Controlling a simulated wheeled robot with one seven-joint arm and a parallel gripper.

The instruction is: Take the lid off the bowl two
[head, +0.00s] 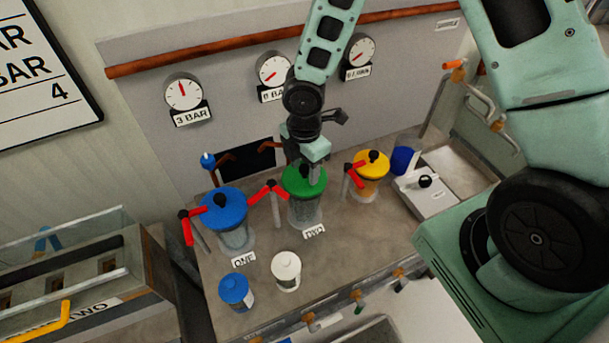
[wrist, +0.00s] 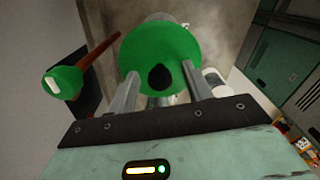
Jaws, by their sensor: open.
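Bowl two is a clear bowl (head: 305,212) behind the "TWO" label (head: 314,232). Its green lid (head: 293,181) with a dark knob sits on top. In the wrist view the green lid (wrist: 150,50) lies just ahead of the fingers, with its black knob (wrist: 159,77) between them. My gripper (head: 312,180) is over the lid in the head view, pointing down. In the wrist view my gripper (wrist: 160,85) is open, one finger on each side of the knob. I cannot tell whether the fingers touch the lid.
A blue-lidded bowl (head: 224,210) labelled "ONE" stands left, a yellow-lidded one (head: 371,165) right. Red levers (head: 268,190) stand beside the bowls. A blue jar (head: 235,291) and a white jar (head: 286,271) stand in front. Gauges (head: 274,70) hang on the panel behind.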

